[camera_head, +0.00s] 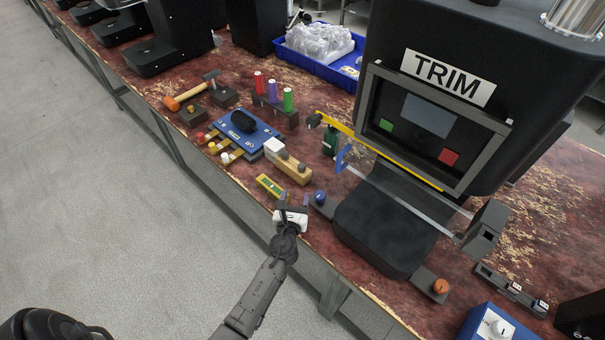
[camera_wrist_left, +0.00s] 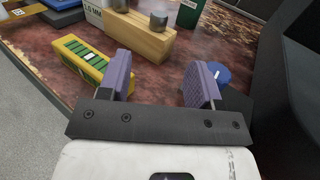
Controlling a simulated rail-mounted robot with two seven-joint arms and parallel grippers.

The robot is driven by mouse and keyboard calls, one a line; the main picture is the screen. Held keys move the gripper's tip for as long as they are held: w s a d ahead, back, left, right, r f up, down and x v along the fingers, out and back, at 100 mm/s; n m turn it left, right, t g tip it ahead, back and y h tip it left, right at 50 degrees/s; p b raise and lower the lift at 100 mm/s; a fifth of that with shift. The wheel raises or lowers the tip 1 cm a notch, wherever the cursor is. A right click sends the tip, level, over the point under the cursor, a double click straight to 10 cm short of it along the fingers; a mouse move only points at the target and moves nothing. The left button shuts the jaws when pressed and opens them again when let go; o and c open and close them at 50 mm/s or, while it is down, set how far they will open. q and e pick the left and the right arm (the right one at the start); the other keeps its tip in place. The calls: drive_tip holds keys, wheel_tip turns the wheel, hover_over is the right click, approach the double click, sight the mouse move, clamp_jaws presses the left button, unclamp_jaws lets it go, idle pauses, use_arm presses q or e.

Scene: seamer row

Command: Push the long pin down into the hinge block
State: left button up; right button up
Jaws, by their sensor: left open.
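My left gripper (camera_head: 292,200) is open and empty over the table's front edge. Its purple fingers (camera_wrist_left: 158,82) stand apart in the left wrist view. A tan block (camera_head: 292,168) with a white end and grey cylindrical pins (camera_head: 283,155) lies beyond the gripper, apart from it. The block (camera_wrist_left: 140,40) and a pin (camera_wrist_left: 158,21) also show in the left wrist view. I cannot tell for certain which block is the hinge block or which pin is the long one. My right gripper is not in view.

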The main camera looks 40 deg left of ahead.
sight(301, 169)
use_arm(q)
drive_tip(key=b+x, duration=0.1)
drive_tip(key=x, duration=0.5)
drive_tip(key=shift+r, duration=0.1)
drive_tip(key=shift+w+a, duration=0.3)
drive_tip(key=shift+w, duration=0.2)
drive_tip(key=shift+b+x, duration=1)
drive_tip(key=shift+x, duration=1.6)
drive_tip(key=shift+c, duration=0.4)
drive_tip(key=c, duration=0.9)
